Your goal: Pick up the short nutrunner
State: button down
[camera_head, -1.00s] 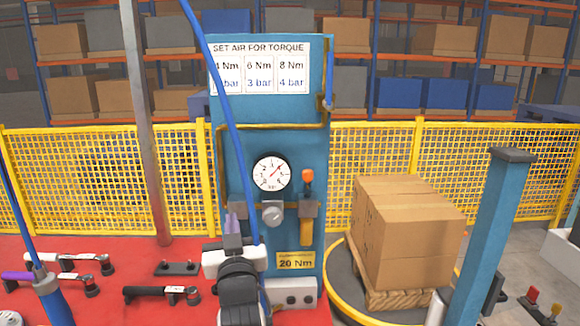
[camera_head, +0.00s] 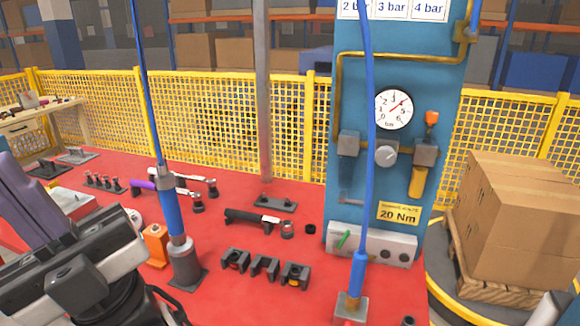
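Several tools lie on the red bench (camera_head: 215,268); I cannot tell for sure which is the short nutrunner. A black-handled angled tool with a pale head section (camera_head: 252,218) lies mid-bench. A purple-handled tool (camera_head: 150,187) and a white-bodied one (camera_head: 185,178) lie behind it to the left. A blue upright tool (camera_head: 172,220) on a blue hose stands in a dark base nearer me. My gripper (camera_head: 28,205) is at the left edge, apart from these tools; its fingertips are not clearly seen.
Dark holder blocks (camera_head: 265,267) and an orange block (camera_head: 155,245) sit at the front. A blue panel with a gauge (camera_head: 393,109) stands at right, a blue hose (camera_head: 366,150) in front of it. A carton (camera_head: 525,215) is beyond. Yellow mesh fence (camera_head: 205,125) runs behind.

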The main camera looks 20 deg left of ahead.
aim_at(180, 245)
jog(key=j+u, duration=0.2)
jog(key=u, duration=0.85)
jog(key=k+j, duration=0.05)
